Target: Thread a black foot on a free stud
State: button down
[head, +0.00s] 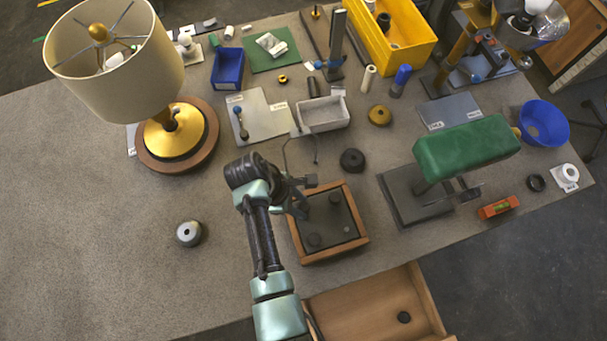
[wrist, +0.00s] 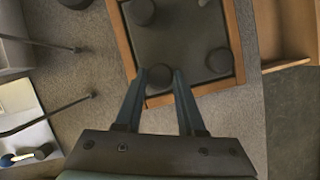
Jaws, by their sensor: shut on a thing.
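The lamp base (head: 362,238) lies upside down, a dark plate in a wooden frame. It also shows in the wrist view (wrist: 180,35). Two black feet stand on the plate at opposite corners, one at upper right (head: 334,198) and one at lower left (head: 313,240). A small bare stud (head: 347,229) shows at the lower right corner. My gripper (head: 301,200) is over the upper left corner. In the wrist view its fingers are shut on a black foot (wrist: 160,76). The held foot hides any stud beneath it, and I cannot tell whether it touches the plate.
A loose black foot (head: 352,160) lies behind the base; another dark round piece (head: 404,317) is in the open drawer (head: 360,312). A grey round part (head: 189,233) lies left.

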jog(key=shift+s+f, duration=0.25)
jog(key=shift+f, duration=0.1)
jog(key=m, duration=0.1)
jog(key=m+g, duration=0.1)
jog(key=m+b, duration=0.1)
jog(key=m, duration=0.1)
jog(key=shift+w+f+g+y, duration=0.1)
jog(key=shift+w+g+y, duration=0.2)
jog(key=shift+g, duration=0.1)
jog(key=shift+d+m+g, duration=0.1)
jog(key=shift+m+g, duration=0.3)
jog(key=shift+m, duration=1.1)
jog(key=shift+y, duration=0.3)
jog(key=shift+m+b, duration=0.3)
jog(key=shift+m, duration=0.4)
jog(key=m, duration=0.2)
jog(key=m+g+y, duration=0.1)
jog(key=m, duration=0.1)
jog(key=shift+w+d+g+y, duration=0.1)
jog(key=shift+d+g+y, duration=0.1)
jog(key=shift+g+y, duration=0.1)
jog(key=shift+m, duration=0.7)
